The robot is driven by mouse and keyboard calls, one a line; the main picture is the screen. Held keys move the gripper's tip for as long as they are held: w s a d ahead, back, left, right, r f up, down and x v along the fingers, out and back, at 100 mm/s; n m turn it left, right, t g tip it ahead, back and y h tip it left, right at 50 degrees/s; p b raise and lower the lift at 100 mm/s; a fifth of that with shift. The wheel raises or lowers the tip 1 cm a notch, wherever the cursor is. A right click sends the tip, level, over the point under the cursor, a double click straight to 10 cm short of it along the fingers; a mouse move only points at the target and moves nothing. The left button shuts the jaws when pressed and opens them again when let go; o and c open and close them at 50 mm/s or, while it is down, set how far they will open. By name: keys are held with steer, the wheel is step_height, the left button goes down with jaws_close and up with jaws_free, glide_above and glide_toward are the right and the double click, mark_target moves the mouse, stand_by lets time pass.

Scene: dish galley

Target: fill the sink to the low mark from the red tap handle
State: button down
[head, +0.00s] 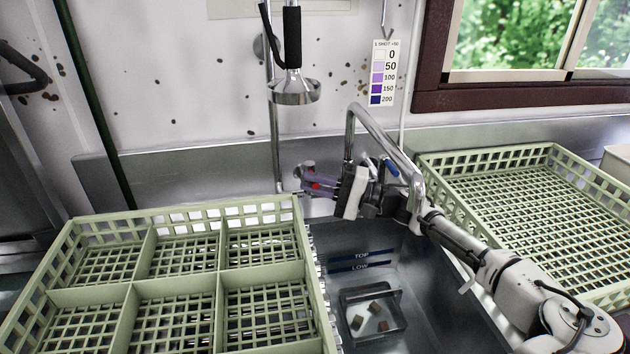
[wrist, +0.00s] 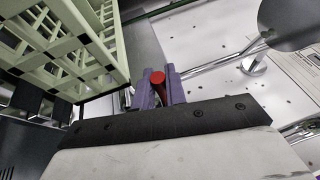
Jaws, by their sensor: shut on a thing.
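My gripper (head: 322,184) is at the tap behind the sink, its purple fingers shut on the red tap handle (head: 315,186). In the wrist view the red handle (wrist: 158,77) sits between the two purple fingers (wrist: 159,92). A blue tap handle (head: 391,167) shows just right of my gripper, partly hidden. The curved metal spout (head: 378,127) arches over the sink. The sink (head: 420,275) has dark bands marked TOP (head: 362,256) and LOW (head: 360,267) on its back wall. I cannot tell whether water runs or where its level is.
A divided green rack (head: 143,290) stands left of the sink, and an open green rack (head: 520,205) stands right. A small basket (head: 372,298) with several small blocks lies in the sink. A spray head (head: 294,92) hangs above. A colour chart (head: 383,73) hangs on the wall.

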steer(key=c, duration=1.5)
jaws_free()
steer(key=shift+o, duration=0.2)
steer(key=p+v, duration=0.1)
steer(key=v, duration=0.6)
steer(key=shift+d, duration=0.25)
steer(key=shift+f, duration=0.1)
